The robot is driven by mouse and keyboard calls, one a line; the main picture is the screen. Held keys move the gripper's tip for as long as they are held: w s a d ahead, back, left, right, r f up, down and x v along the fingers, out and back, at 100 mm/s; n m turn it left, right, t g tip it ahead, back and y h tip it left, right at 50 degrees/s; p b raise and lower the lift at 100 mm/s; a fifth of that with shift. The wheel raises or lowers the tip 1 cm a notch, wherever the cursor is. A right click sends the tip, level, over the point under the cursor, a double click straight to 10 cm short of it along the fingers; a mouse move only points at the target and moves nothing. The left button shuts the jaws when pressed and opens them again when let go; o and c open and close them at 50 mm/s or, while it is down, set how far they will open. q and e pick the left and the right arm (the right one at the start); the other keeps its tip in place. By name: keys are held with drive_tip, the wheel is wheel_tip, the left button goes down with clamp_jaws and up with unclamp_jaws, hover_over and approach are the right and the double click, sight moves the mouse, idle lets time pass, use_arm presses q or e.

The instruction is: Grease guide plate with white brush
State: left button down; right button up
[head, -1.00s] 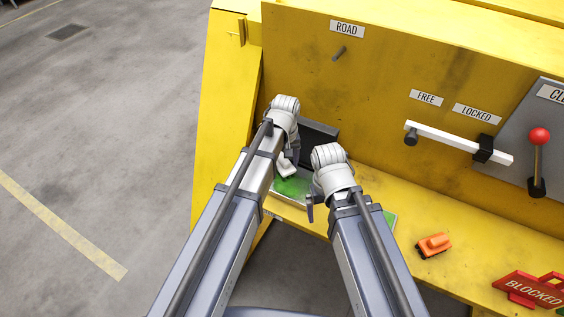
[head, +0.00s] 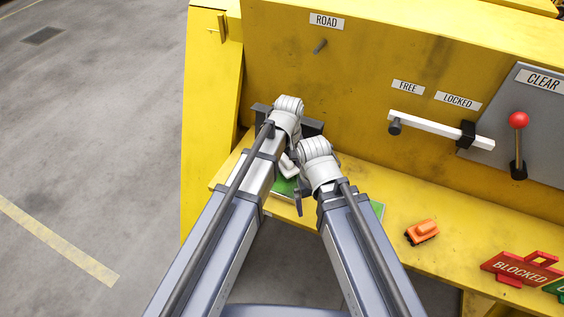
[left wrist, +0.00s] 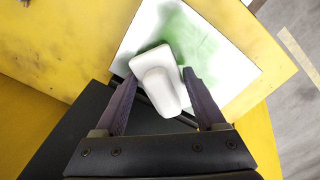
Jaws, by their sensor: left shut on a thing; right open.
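My left gripper (left wrist: 160,88) is shut on the white brush (left wrist: 160,80), which sits tilted between its dark fingers. The brush also shows, small and partly covered, in the head view (head: 288,166). The guide plate (left wrist: 232,72) is a pale plate with a green smear, lying just beyond the fingers. In the head view the plate (head: 286,188) is mostly hidden by my arms and looks green. The brush overlaps the plate in the left wrist view; I cannot tell whether they touch. My right gripper (head: 301,202) is open and empty, near the plate's right side.
A dark part (head: 313,127) stands behind my left gripper. Right of my right arm, a green-edged item (head: 377,208), an orange toy-like block (head: 422,232) and a red BLOCKED sign (head: 520,268) lie on the yellow ledge. A white lever (head: 440,130) and a red-knobbed lever (head: 518,145) are on the panel.

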use_arm(q)
drive_tip(key=shift+d, duration=1.2)
